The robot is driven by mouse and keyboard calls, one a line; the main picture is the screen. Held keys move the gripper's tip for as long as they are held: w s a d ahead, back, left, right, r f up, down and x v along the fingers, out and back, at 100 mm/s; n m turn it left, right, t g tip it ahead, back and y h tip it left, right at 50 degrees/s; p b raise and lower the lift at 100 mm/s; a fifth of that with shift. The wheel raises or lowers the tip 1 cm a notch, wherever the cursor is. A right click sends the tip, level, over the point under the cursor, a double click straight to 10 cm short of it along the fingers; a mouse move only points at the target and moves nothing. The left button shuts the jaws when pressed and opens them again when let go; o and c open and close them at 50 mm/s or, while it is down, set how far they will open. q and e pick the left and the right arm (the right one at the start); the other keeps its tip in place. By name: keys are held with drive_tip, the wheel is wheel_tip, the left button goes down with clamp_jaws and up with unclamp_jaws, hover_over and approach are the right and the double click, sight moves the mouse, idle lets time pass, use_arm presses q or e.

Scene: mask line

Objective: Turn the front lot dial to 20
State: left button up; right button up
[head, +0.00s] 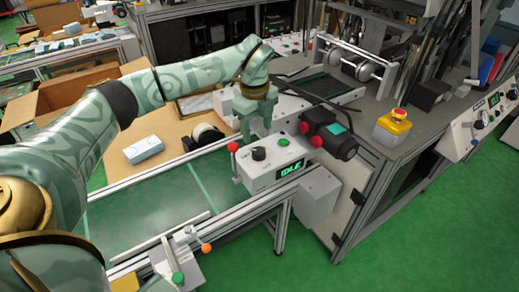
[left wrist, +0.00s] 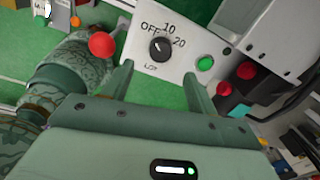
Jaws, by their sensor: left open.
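The lot dial (head: 259,153) is a black round knob on the top of a white control box (head: 262,172) beside the green conveyor. The left wrist view shows the dial (left wrist: 159,49) with the marks OFF, 10 and 20 around it. Its small pale pointer line seems to lean up and left, towards OFF. My left gripper (head: 257,134) is above and just behind the dial. In the left wrist view its two fingers (left wrist: 158,73) are spread, with the dial in line with the gap and nothing between them. My right gripper is in neither view.
A green button (head: 283,142) and a red-knobbed lever (head: 233,147) flank the dial. The box display (head: 291,169) reads IDLE. Red knobs and a dark device (head: 330,135) stand close right. A yellow emergency-stop box (head: 394,122) and another panel (head: 485,115) are farther right.

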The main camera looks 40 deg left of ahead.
sight(258, 151)
use_arm(q)
drive_tip(key=f+b, duration=0.1)
drive_tip(key=f, duration=0.6)
drive_tip(key=shift+w+f+b, duration=0.2)
drive_tip(key=shift+f+b, duration=0.1)
drive_tip(key=shift+b, duration=0.1)
drive_tip(key=shift+c, duration=0.2)
drive_tip(key=c, duration=0.9)
